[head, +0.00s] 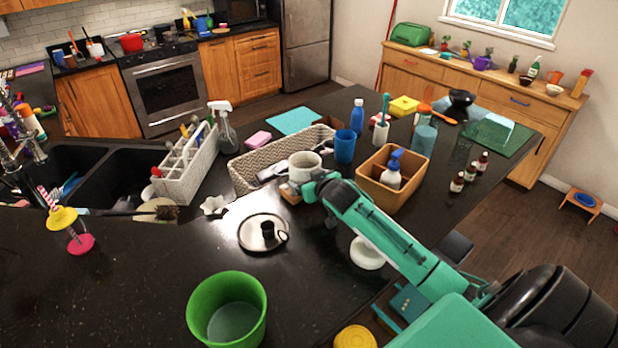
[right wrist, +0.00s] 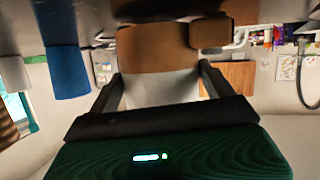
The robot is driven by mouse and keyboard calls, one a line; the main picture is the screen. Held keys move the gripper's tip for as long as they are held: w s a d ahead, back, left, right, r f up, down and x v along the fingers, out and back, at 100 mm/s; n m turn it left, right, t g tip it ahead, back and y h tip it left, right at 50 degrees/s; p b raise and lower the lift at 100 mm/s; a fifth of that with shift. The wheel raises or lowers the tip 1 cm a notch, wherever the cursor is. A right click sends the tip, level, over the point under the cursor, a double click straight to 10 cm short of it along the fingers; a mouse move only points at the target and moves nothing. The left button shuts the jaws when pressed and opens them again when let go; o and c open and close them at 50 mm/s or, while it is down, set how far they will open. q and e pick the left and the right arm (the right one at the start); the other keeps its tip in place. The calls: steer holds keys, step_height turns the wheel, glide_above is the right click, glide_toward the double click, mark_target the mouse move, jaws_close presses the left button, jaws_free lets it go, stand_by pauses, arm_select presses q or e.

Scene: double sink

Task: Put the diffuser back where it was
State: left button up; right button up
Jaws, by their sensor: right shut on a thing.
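My right gripper (head: 300,186) reaches in from the right over the counter and is shut on a two-tone thing, which I take to be the diffuser. In the right wrist view the diffuser (right wrist: 160,88) has a pale body between the fingers and a tan-brown part beyond it, nearer the counter. That view looks upside down. In the head view a pale round body (head: 304,163) and a small tan piece (head: 290,193) show at the gripper, partly hidden by it. I cannot tell if its base touches the counter. My left gripper is out of view.
A woven basket (head: 245,172) lies just behind the gripper. A blue cup (head: 345,146) and a tan caddy with a spray bottle (head: 366,178) stand close on the right. The counter around the green bucket (head: 204,322) is mostly clear.

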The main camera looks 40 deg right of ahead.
steer(key=shift+f, duration=0.15)
steer(key=o, duration=1.2)
steer(key=shift+f, duration=0.15)
steer(key=shift+c, duration=0.2)
steer(key=shift+s+a+b, duration=0.1)
steer(key=shift+s+b, duration=0.2)
steer(key=shift+s, duration=0.2)
steer(key=b+v, duration=0.3)
steer(key=v, duration=0.8)
steer(key=shift+r, duration=0.2)
